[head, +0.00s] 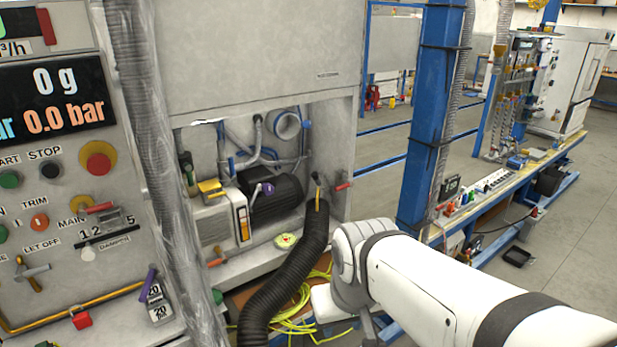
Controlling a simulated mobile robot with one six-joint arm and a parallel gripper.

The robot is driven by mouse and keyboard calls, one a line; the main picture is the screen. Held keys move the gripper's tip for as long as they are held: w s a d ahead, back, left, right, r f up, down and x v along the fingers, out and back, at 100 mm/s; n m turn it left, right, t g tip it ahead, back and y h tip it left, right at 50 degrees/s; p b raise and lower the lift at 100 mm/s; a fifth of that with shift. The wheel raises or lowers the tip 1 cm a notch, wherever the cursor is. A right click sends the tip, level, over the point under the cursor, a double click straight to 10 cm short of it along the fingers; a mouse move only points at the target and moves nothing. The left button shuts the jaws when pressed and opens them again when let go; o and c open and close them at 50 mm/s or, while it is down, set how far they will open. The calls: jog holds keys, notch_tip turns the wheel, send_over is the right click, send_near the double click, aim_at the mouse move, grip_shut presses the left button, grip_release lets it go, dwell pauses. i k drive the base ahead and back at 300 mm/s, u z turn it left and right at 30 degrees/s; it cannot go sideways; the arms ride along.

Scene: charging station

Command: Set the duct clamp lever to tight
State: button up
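A black ribbed duct (291,272) rises from the floor to the right side of the open cabinet bay. A small yellow lever (318,194) stands roughly upright at the duct's top end; it looks like the clamp lever, and no tight or loose marking can be read. My white arm reaches in from the lower right. The end of my gripper (328,303) shows low, right of the duct and well below the lever, apart from it. Its fingers cannot be made out, and no held thing shows.
A red-handled valve (343,186) sits just right of the lever. A black motor (272,195) and pipes fill the bay. Yellow-green cable (300,322) lies coiled below. A blue post (431,120) stands right of the cabinet; a control panel (60,190) is at left.

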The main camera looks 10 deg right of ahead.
aim_at(348, 184)
jog(key=z, duration=0.55)
jog(key=i, duration=0.85)
jog(key=z, duration=0.25)
